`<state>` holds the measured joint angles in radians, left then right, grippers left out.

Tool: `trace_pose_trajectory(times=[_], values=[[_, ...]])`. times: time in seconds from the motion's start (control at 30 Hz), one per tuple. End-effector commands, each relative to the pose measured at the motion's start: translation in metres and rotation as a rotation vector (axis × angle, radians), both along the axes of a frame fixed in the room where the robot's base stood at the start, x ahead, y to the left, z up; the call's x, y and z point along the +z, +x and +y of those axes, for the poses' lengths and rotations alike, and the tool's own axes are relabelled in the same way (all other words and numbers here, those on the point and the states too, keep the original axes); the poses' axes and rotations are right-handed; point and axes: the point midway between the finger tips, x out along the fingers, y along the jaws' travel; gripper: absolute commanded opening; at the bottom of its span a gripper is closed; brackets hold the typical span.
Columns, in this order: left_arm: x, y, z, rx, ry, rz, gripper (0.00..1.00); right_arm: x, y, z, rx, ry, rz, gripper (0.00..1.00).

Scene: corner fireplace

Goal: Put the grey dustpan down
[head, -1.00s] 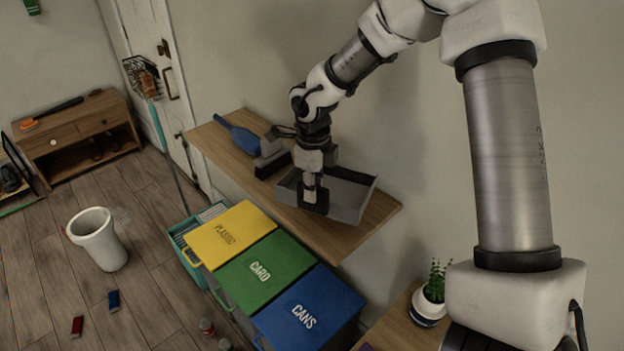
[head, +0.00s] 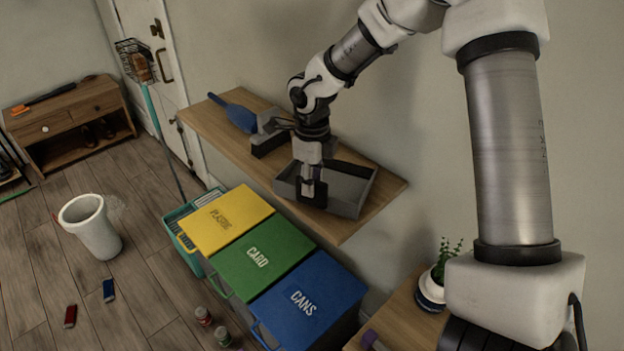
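The grey dustpan (head: 352,187), an open shallow tray, is over the wooden wall shelf in the head view, towards its right end. It looks roughly level. My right gripper (head: 313,192) points down at the dustpan's left front wall, with its fingers at the rim, and appears shut on it. The fingers and wrist hide part of the dustpan's left side. Whether its underside touches the shelf cannot be told. My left gripper is not in view.
Below stand yellow (head: 228,222), green (head: 262,258) and blue (head: 310,300) bins. A potted plant (head: 432,285) is at lower right.

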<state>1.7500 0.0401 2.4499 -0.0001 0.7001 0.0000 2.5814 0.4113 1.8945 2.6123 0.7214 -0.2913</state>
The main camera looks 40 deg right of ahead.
Motion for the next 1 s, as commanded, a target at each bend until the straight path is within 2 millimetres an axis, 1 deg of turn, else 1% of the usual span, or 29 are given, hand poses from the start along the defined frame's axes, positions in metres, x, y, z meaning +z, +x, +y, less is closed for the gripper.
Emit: trace_pose_trajectory(times=[0.3,0.4,0.47,0.53,0.7,0.8,0.9,1.0], values=[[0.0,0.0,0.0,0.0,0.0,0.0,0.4,0.0,0.0,0.0,0.0,0.0,0.001,0.5],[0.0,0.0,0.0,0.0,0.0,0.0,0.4,0.008,0.0,0.0,-0.001,0.0,0.0,0.5],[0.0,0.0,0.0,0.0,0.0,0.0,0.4,0.017,0.0,0.0,-0.001,0.0,-0.004,0.5],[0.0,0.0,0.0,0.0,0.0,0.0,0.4,0.032,0.0,0.0,0.0,-0.001,-0.005,0.5],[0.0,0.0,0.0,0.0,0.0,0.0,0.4,0.078,0.0,0.0,0.0,-0.001,-0.006,0.5],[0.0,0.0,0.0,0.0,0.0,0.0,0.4,0.1,-0.001,0.0,-0.001,-0.001,-0.005,0.5],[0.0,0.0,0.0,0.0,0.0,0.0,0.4,0.115,-0.001,0.0,0.0,-0.002,-0.005,0.5],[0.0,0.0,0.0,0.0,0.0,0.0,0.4,0.121,-0.001,0.0,0.0,-0.001,-0.002,0.5]])
